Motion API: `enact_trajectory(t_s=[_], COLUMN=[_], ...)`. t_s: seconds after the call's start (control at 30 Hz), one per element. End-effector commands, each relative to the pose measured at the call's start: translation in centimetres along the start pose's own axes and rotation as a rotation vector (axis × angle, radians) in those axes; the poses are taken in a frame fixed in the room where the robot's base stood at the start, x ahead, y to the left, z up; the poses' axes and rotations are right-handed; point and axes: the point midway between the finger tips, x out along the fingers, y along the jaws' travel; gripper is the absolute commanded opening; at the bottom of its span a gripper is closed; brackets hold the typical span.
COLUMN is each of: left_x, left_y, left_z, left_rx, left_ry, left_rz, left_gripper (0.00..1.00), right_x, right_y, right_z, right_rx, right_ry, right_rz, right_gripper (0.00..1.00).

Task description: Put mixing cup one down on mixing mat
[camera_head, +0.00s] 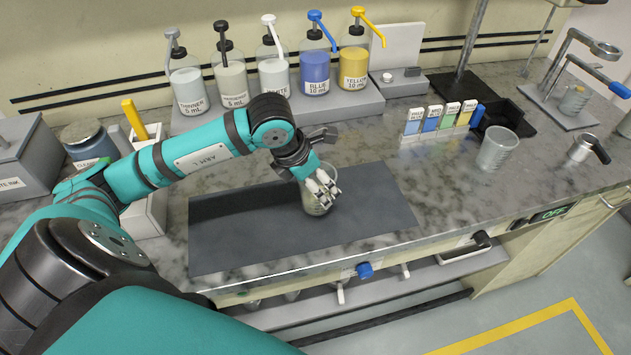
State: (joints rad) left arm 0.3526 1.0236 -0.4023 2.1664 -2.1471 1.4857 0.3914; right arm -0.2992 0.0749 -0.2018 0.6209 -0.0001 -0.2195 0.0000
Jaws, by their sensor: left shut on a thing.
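My left gripper (322,189) comes in from the left and is shut on mixing cup one (315,205), a clear, greyish cup. The fingers hide much of the cup's upper part. The cup looks upright over the right half of the dark grey mixing mat (255,239). I cannot tell whether its base touches the mat. My right gripper is not in view.
Several pump bottles (316,72) stand on a raised block behind the mat. A second clear cup (497,149) stands to the right, near the colour cards (440,118). The mat's left part is clear. The counter's front edge lies close below the mat.

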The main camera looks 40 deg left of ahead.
Motion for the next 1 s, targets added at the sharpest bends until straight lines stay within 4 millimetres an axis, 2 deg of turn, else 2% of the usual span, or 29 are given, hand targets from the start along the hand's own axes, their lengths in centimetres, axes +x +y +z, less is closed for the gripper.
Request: enact_trajectory(t_s=[0.13, 0.47, 0.5, 0.63, 0.67, 1.0], left_x=[1.1, 1.5, 1.5, 1.4, 1.4, 1.0], left_y=[0.0, 0.0, 0.0, 0.0, 0.0, 0.0], left_z=[-0.4, -0.6, -0.6, -0.5, -0.5, -0.4], left_rx=[-0.001, 0.000, 0.000, 0.000, 0.000, 0.000], left_ry=[-0.002, -0.003, -0.002, -0.002, -0.002, -0.002], left_rz=[0.000, 0.001, 0.001, 0.001, 0.001, 0.001], left_gripper=[0.38, 0.38, 0.81, 0.98, 1.00, 1.00], right_x=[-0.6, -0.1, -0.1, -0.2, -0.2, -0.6], right_y=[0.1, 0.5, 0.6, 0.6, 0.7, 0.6], right_z=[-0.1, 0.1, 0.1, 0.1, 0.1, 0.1], right_rx=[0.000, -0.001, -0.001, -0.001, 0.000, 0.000], right_ry=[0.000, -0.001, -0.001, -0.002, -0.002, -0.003], right_rz=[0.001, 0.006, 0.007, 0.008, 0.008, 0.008], right_gripper=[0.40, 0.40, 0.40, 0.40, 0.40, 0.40])
